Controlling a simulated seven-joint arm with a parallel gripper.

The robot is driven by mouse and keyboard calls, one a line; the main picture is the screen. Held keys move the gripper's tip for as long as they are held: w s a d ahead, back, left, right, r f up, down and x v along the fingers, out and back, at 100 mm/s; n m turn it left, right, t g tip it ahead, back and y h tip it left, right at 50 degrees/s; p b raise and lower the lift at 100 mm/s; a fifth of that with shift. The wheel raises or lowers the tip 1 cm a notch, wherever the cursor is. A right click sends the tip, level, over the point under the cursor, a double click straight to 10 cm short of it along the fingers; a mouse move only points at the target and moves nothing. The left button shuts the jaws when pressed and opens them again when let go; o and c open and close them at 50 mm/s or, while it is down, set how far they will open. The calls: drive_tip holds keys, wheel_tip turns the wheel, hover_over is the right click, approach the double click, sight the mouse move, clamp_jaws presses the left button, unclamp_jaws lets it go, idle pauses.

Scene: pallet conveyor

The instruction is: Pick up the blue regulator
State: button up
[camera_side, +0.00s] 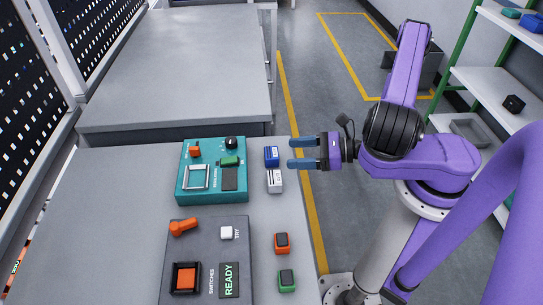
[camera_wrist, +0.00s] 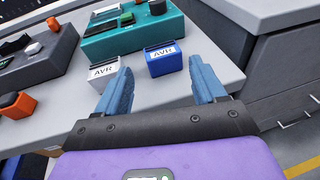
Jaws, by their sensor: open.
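The blue regulator (camera_side: 272,156) is a small blue block standing on the grey table, just right of the teal panel. In the wrist view the blue regulator (camera_wrist: 165,60) shows a white label reading AVR and a dark top, and it lies ahead of my gripper, between the lines of its fingers. A white block also labelled AVR (camera_side: 275,181) stands beside it, nearer the side camera. My gripper (camera_side: 303,153) has two blue fingers, open and empty, at the table's right edge, apart from the regulator. It also shows in the wrist view (camera_wrist: 161,88).
The teal panel (camera_side: 185,192) with a frame, knob and coloured parts is close behind the regulator. A dark grey switch panel (camera_side: 207,258) stands nearer the side camera. An orange block (camera_side: 282,243) and a green block (camera_side: 287,281) stand by the right edge. The left of the table is clear.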

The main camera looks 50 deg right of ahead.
sight(272, 157)
drive_tip(key=shift+x, duration=2.45)
drive_tip(key=shift+w+d+r, duration=0.1)
drive_tip(key=shift+d, duration=0.05)
drive_tip(key=c, duration=0.9)
